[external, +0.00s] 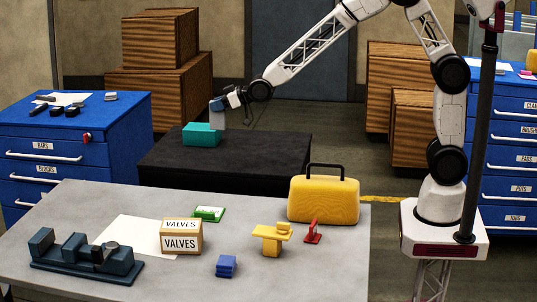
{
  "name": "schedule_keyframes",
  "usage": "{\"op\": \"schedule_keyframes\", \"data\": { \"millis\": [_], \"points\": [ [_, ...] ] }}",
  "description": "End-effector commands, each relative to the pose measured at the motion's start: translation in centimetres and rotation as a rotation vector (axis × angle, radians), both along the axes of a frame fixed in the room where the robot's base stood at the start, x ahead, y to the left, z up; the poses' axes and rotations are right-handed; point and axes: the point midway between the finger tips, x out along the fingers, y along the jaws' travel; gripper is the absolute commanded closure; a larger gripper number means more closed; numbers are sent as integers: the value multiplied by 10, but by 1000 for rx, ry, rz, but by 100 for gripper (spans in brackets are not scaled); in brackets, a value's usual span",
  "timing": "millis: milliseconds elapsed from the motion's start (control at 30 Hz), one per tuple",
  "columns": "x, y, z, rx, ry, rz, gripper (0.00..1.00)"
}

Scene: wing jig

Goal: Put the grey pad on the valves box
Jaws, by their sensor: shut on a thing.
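The valves box (168,244) is a small brown box on the grey table, with white VALVES labels on its front and top; nothing is seen resting on it. My gripper (217,108) is far behind it, over the black table, at the upper right of a teal box. It is shut on a small light-grey piece (218,119), which looks like the grey pad and hangs upright just above or against the teal box. I cannot tell whether they touch. The fingertips are too small to see clearly.
The teal box (199,136) stands on the black table (260,160). On the grey table (310,280), a yellow case (323,200), a yellow part (268,240), a red part (313,234), a blue block (226,266), a green-and-white item (209,214) and a dark vise (85,258) surround the valves box.

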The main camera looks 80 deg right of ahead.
Motion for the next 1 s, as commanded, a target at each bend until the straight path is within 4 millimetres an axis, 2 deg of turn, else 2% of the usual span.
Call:
{"op": "schedule_keyframes", "data": {
  "millis": [267,467,767,1000],
  "points": [
    [5,20,3,-1,-1,52,97],
    [8,42,5,-1,-1,112,97],
    [12,99,7,-2,0,267,97],
    [10,151,8,-1,0,415,97]
  ]
}}
